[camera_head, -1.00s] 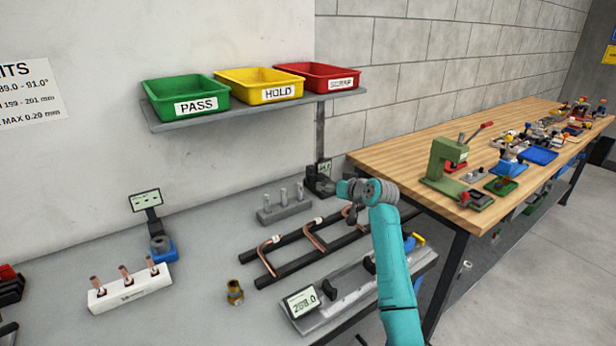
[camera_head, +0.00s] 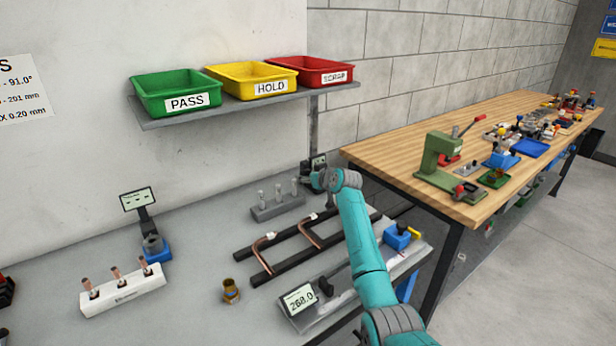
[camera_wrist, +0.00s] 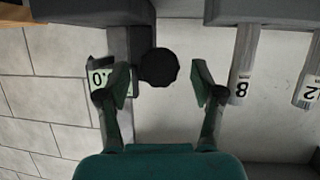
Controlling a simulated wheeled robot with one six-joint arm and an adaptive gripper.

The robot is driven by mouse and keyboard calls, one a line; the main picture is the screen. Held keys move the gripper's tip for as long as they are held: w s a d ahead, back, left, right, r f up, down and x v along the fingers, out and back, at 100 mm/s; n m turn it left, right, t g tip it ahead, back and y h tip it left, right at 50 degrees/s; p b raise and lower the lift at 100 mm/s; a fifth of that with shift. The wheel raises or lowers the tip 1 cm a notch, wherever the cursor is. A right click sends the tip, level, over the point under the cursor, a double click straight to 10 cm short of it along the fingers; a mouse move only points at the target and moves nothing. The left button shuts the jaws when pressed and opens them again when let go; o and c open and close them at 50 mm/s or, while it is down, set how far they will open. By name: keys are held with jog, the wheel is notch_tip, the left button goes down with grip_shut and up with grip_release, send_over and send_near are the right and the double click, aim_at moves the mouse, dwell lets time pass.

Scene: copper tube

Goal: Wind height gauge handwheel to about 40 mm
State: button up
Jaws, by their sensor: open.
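The height gauge shows in the head view as a small display (camera_head: 318,162) on a dark body at the back of the grey bench, mostly hidden by my arm. In the wrist view, its round black handwheel (camera_wrist: 159,68) lies between the fingers of my gripper (camera_wrist: 162,82), with gaps on both sides. The gripper is open and holds nothing. The gauge's lit display (camera_wrist: 99,78) is left of the handwheel, partly covered by the left finger; only the end of its reading, "0", shows. In the head view, the fingers cannot be made out.
A grey block with upright pins (camera_head: 278,205) stands left of my gripper. A black rail frame (camera_head: 268,262) with bent copper tubes lies in front. Bins rest on a shelf (camera_head: 240,105) above. A wooden table (camera_head: 400,165) is to the right. Marked posts (camera_wrist: 242,88) show in the wrist view.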

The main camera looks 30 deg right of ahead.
jog(key=shift+w+f, duration=0.2)
jog(key=shift+w, duration=0.35)
jog(key=c, duration=1.1)
jog(key=shift+d+m+y, duration=0.2)
jog(key=shift+m+y, duration=0.4)
jog(key=shift+m, duration=0.3)
jog(key=shift+m+y, duration=0.5)
jog(key=shift+m, duration=0.1)
jog(key=o, duration=1.1)
jog(key=shift+s, duration=0.15)
